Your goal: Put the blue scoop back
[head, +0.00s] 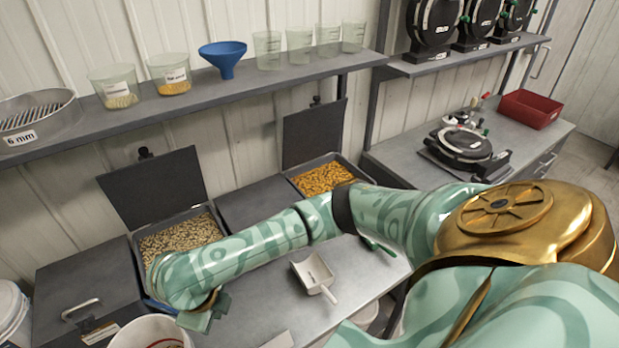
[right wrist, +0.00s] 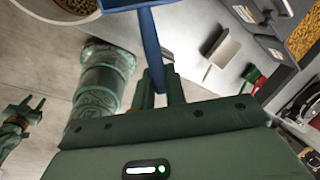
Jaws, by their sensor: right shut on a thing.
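The blue scoop (right wrist: 150,45) is in the right wrist view, its long handle running up from my right gripper (right wrist: 160,88), which is shut on it. Its blue head is cut by the top edge, beside a white bucket's rim. In the head view my right gripper (head: 207,312) is low at left, in front of the bin of pale seeds (head: 180,238). Only a little blue (head: 158,304) shows behind it there; the arm hides the rest. My left gripper (right wrist: 22,115) is small at the left of the right wrist view, its fingers apart and empty.
A white scoop (head: 313,274) lies on the grey bench, right of my gripper. A bin of orange kernels (head: 322,177) stands open behind my arm. A white bucket (head: 118,338) is at the bottom left. A shelf above holds beakers and a blue funnel (head: 223,55).

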